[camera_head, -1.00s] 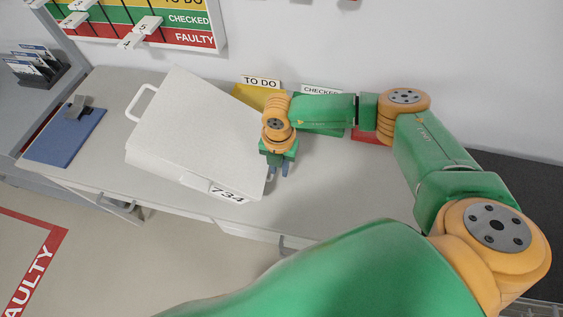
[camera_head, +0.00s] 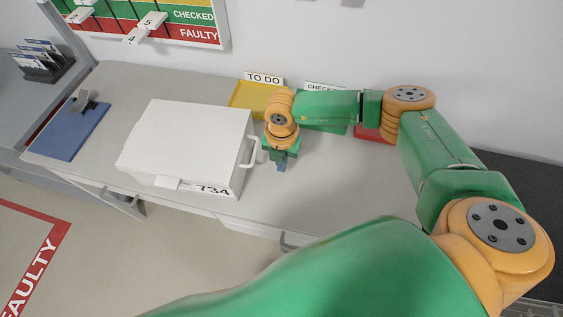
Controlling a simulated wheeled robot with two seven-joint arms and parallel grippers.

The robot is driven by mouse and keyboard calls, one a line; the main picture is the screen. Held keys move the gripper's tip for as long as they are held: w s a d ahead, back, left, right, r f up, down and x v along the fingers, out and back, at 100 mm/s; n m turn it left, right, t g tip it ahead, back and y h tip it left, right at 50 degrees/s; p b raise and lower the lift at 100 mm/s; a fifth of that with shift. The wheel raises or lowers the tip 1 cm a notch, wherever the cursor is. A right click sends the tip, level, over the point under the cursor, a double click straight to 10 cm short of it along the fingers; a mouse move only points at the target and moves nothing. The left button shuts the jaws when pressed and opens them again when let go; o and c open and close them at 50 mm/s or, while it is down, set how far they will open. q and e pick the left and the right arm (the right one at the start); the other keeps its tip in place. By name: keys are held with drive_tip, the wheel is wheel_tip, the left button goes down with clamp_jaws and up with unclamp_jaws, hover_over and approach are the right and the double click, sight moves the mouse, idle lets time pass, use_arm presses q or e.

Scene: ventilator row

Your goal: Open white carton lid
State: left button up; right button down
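The white carton (camera_head: 190,135) stands on the grey table left of centre, with its label 734 (camera_head: 213,190) on the front side. Its white lid lies flat over the top and looks shut, with a small tab (camera_head: 167,183) at the front edge. A white handle (camera_head: 254,155) sticks out from its right side. My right gripper (camera_head: 282,165) points down just right of this handle and appears apart from it. Its fingers are small and partly hidden by the wrist, so their opening is unclear. My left gripper is not in view.
A yellow TO DO tray (camera_head: 245,97), a green CHECKED tray (camera_head: 335,127) and a red tray (camera_head: 370,136) stand along the back wall. A blue clipboard (camera_head: 68,132) lies at the left.

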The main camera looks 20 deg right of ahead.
idle(0.7)
drive_tip(key=c, duration=1.2)
unclamp_jaws()
drive_tip(key=shift+o, duration=0.2)
